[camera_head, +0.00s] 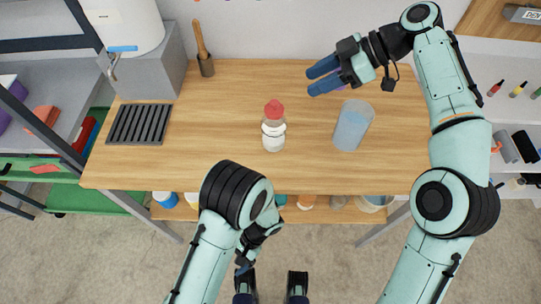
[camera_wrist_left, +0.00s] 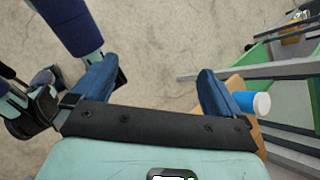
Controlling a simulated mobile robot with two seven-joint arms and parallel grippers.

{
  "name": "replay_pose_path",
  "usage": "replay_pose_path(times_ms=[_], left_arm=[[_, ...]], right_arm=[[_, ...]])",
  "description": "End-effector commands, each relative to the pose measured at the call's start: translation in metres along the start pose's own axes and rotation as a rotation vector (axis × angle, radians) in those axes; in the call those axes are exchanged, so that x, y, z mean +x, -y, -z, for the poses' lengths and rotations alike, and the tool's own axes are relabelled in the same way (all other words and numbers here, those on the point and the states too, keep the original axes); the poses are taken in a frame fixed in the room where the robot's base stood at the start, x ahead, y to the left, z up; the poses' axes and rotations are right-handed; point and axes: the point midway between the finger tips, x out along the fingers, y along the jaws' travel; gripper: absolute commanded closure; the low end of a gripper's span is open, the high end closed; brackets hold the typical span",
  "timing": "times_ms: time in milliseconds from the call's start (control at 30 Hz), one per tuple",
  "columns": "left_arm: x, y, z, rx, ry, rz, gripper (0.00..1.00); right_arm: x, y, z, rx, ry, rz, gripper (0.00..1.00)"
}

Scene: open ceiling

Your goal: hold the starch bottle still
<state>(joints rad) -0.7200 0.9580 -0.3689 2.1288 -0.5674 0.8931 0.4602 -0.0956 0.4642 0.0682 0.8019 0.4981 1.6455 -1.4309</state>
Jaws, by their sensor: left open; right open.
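The starch bottle (camera_head: 273,140), a clear bottle with white contents and a red cap, stands upright in the middle of the wooden table (camera_head: 225,90). No gripper touches it. My right gripper (camera_head: 316,78) is open over the back right of the table, to the right of and behind the bottle, its blue fingers pointing left. My left gripper (camera_wrist_left: 158,72) is open and empty in the left wrist view, over the bare floor. In the head view the left arm is folded in front of the table, so its fingers do not show clearly.
A clear bluish beaker (camera_head: 352,125) stands right of the bottle, near the right gripper. Containers fill a shelf under the table.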

Motion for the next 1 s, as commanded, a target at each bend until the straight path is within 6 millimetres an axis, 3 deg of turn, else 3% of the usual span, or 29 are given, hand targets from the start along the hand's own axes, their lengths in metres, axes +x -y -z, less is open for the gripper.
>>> replay_pose_path(times_ms=[200,500,600,767,1000], left_arm=[[-0.107,0.051,-0.01,-0.087,-0.024,0.485,0.0],[-0.233,0.067,-0.047,-0.28,-0.116,0.909,0.0],[-0.26,0.073,-0.044,-0.117,-0.106,1.029,0.0],[-0.285,0.078,-0.029,0.199,-0.055,1.173,0.0],[-0.338,0.073,-0.005,0.685,0.095,1.458,0.0]], right_arm=[[0.0,0.0,0.0,0.0,0.0,0.0,0.57],[0.0,0.0,0.0,0.0,0.0,0.0,0.57],[0.0,0.0,0.0,0.0,0.0,0.0,0.57],[0.0,0.0,0.0,0.0,0.0,0.0,0.57],[0.0,0.0,0.0,0.0,0.0,0.0,0.57]])
